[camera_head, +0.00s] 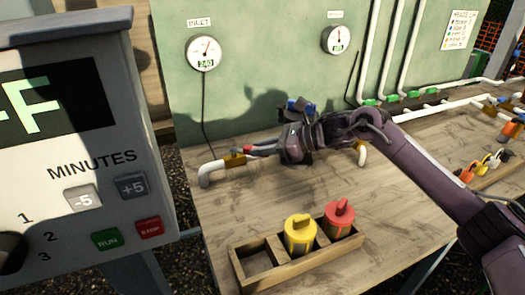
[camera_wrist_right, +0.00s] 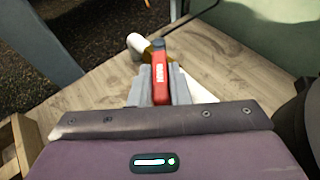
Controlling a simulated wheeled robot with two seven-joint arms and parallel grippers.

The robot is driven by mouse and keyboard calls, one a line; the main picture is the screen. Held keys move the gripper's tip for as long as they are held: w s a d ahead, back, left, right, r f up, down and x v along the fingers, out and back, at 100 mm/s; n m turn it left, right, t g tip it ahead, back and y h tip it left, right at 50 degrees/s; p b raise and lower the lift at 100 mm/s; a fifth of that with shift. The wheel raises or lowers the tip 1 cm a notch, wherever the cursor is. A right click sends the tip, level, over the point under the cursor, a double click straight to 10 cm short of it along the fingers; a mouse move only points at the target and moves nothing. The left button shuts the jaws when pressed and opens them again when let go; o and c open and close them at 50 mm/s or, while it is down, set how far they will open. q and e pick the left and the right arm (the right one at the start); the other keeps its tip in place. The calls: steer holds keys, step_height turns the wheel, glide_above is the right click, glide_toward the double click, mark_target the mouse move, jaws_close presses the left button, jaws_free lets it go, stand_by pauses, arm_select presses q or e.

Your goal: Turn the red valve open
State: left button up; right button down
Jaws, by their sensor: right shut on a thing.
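The red valve handle (camera_wrist_right: 160,75) shows in the right wrist view between the two grey fingers of my right gripper (camera_wrist_right: 157,90). My right gripper is shut on it. In the head view the right gripper (camera_head: 240,152) reaches in from the right and meets the brass valve body (camera_head: 234,161) on the white pipe (camera_head: 208,172) at the table's back left. Only a small red part of the handle (camera_head: 247,149) shows there. The handle's exact angle to the pipe is hard to tell. My left gripper does not show in the head view.
A wooden tray (camera_head: 240,250) with a yellow canister (camera_head: 299,235) and a red canister (camera_head: 339,219) stands at the table's front. A control box (camera_head: 70,140) fills the left. A green panel (camera_head: 270,70) with inlet gauge (camera_head: 203,52) stands behind.

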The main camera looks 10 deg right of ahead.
steer(key=c, duration=1.4)
jaws_free()
steer(key=shift+o, duration=0.2)
